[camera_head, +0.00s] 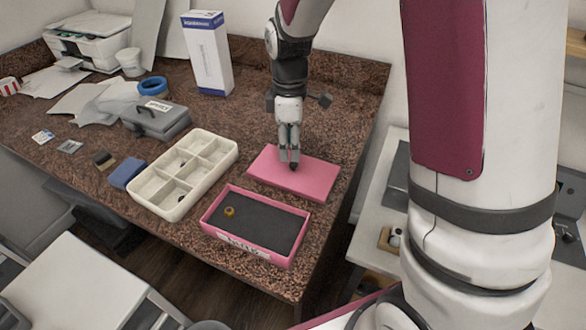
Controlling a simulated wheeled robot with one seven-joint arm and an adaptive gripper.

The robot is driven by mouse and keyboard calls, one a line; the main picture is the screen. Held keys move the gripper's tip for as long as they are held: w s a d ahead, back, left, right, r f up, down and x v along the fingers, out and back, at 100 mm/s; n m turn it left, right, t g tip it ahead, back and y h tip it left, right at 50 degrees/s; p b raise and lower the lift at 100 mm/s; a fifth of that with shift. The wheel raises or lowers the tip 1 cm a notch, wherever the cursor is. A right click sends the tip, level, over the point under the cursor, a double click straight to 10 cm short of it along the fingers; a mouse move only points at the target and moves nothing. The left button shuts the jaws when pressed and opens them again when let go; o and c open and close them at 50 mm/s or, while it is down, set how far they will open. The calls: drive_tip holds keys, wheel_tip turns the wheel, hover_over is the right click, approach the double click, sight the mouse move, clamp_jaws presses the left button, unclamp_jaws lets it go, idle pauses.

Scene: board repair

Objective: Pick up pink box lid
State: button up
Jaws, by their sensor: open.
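The pink box lid (315,181) lies flat on the brown speckled counter, behind the pink box. My gripper (290,163) points down over the left half of the lid, with its fingertips at or just above the lid's top; I cannot tell whether they touch. The fingers look close together from this side, and nothing is held between them. The open pink box (250,247) stands in front of the lid near the counter's front edge. It has a dark inside, a small yellow-brown ring-like item and a white label on its front.
A cream compartment tray (222,133) stands left of the pink box. Counter (345,100) behind and right of the lid is clear.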

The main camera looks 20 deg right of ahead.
sight(293, 163)
drive_tip(key=shift+s+d+f, duration=0.1)
drive_tip(key=shift+d+f, duration=0.1)
drive_tip(key=shift+f, duration=1.35)
drive_tip(key=shift+d+f, duration=0.2)
drive_tip(key=shift+f, duration=1.3)
clamp_jaws()
